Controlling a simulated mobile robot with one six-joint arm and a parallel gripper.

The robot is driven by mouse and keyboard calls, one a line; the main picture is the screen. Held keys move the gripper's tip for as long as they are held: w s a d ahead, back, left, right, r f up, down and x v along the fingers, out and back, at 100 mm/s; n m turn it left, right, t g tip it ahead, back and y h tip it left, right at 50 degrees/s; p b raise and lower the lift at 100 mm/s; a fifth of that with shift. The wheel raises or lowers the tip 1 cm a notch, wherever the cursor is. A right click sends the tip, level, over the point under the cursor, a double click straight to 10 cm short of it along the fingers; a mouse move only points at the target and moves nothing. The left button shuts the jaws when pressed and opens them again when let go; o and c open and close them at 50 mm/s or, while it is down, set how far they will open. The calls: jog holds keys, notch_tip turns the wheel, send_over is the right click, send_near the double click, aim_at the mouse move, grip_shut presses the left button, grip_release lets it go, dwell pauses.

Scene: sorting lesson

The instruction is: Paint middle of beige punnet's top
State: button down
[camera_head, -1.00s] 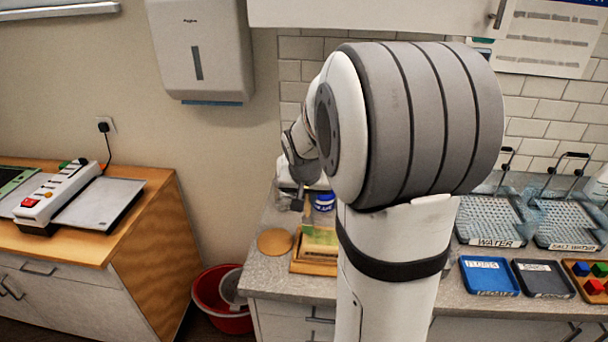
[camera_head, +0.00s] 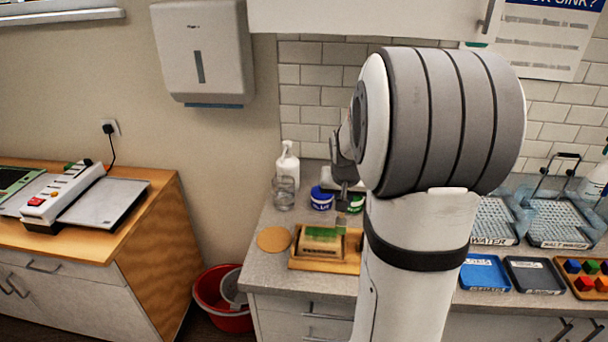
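A beige block-like thing (camera_head: 318,247), which may be the punnet, sits on a wooden tray (camera_head: 346,265) on the counter; its upper face looks lighter and slightly greenish. My gripper (camera_head: 342,207) hangs behind and to the right of it, above the tray's back edge, small and dark. My arm hides the tray's right end.
A round tan disc (camera_head: 273,239) lies left of the tray. A pump bottle (camera_head: 288,162) and a clear glass (camera_head: 284,193) stand behind it. Water trays, a blue tray (camera_head: 487,273), a dark tray (camera_head: 535,275) and coloured cubes lie to the right.

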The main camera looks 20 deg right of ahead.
notch_tip(320, 180, up, 4)
jog(key=shift+w+a+f+p, duration=0.15)
jog(key=shift+f+p, duration=0.05)
jog(key=shift+p, duration=0.5)
jog(key=shift+r+p, duration=1.25)
jog(key=shift+r, duration=0.85)
